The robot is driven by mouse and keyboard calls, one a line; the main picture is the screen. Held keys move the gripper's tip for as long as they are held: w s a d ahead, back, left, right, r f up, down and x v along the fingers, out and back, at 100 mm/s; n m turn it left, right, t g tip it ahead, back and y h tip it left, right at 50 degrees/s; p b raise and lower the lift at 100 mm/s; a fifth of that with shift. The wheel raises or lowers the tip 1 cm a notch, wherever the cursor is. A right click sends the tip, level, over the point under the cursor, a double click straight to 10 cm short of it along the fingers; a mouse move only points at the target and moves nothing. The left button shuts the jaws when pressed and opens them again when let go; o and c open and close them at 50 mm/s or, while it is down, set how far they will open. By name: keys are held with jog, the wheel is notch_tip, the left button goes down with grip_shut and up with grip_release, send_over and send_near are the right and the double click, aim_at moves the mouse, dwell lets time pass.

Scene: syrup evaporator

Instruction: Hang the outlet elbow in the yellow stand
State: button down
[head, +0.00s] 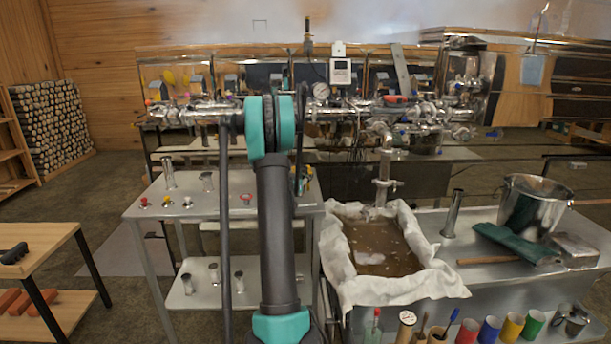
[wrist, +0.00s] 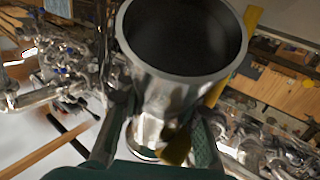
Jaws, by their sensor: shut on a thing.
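In the wrist view my gripper (wrist: 158,138) has one finger on each side of a shiny metal tube piece, which I take to be the outlet elbow (wrist: 165,85). Its wide round dark mouth faces the camera, and its bend cannot be made out. Yellow strips (wrist: 252,18) show behind and beside the elbow, one reaching down near the right finger. They look like part of the yellow stand; whether the elbow touches them I cannot tell. In the head view my arm hides the gripper and the elbow.
Shiny pipework (head: 385,112) with valves and a gauge runs across the back. A steel table (head: 145,200) with small fittings stands at left. A cloth-lined tub (head: 400,290), a bucket (head: 530,205) and several coloured cups (head: 489,329) are at right. Floor is open at left.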

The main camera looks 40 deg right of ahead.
jog(key=c, duration=1)
grip_release()
jog(key=shift+d+f, duration=0.1)
jog(key=v, duration=1.2)
jog(key=shift+s+a, duration=0.1)
jog(key=shift+a, duration=0.15)
jog(key=s+a+f+n+g+y, duration=0.1)
jog(key=s+a+f+n+y, duration=0.3)
jog(key=s+a, duration=0.5)
jog(key=s+a+f+n+g+y, duration=0.1)
jog(key=s+a+f+n+y, duration=0.3)
jog(key=s+a, duration=0.5)
jog(key=s+a+f+n+g+y, duration=0.2)
jog(key=s+a+y, duration=0.6)
jog(key=a, duration=1.1)
jog(key=shift+s+a+f+n, duration=0.2)
jog(key=shift+s+f+n, duration=0.85)
jog(key=shift+f+n, duration=0.15)
